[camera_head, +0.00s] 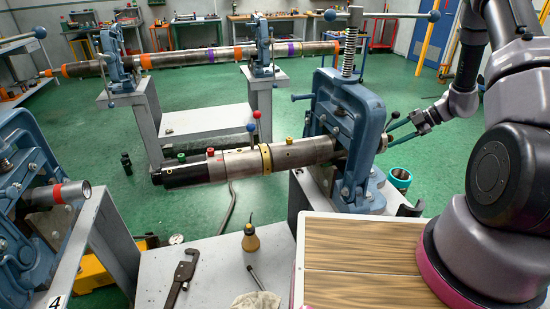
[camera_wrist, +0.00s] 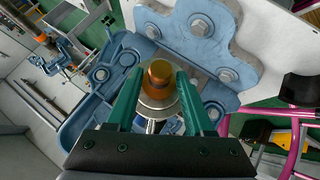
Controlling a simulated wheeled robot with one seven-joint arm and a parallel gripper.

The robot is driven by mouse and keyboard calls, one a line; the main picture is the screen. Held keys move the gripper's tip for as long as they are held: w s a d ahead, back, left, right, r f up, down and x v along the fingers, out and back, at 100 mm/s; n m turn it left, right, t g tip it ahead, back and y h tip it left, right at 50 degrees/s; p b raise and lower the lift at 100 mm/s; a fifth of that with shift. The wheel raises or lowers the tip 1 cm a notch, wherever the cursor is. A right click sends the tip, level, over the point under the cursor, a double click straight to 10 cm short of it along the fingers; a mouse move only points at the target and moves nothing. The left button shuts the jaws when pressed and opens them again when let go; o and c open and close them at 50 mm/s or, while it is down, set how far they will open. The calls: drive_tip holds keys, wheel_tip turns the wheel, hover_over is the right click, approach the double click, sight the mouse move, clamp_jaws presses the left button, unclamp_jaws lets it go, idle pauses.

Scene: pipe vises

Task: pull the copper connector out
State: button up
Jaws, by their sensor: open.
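The copper connector (camera_wrist: 160,74) shows in the wrist view as a round orange-brown end on a silvery collar, in front of the blue vise. My gripper (camera_wrist: 159,82) is open, with one green finger on each side of the connector; I cannot tell whether either finger touches it. In the head view my gripper (camera_head: 387,133) reaches in from the right to the far right side of the blue vise (camera_head: 352,110), and the connector is hidden there. A grey pipe with a black end (camera_head: 240,164) passes into this vise from the left.
A second blue vise (camera_head: 22,180) stands at the left. A long banded pipe (camera_head: 190,57) rests in two vises behind. A wooden board (camera_head: 355,265) lies at front right. Green floor is open behind.

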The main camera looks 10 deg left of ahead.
clamp_jaws()
drive_tip(key=c, duration=0.7)
unclamp_jaws()
clamp_jaws()
drive_tip(key=shift+w+d, duration=0.3)
drive_tip(key=shift+d, duration=0.35)
drive_tip(key=d, duration=0.1)
drive_tip(key=w+d, duration=0.1)
drive_tip(key=d, duration=0.1)
drive_tip(key=shift+w+d, duration=0.2)
drive_tip(key=shift+d, duration=0.05)
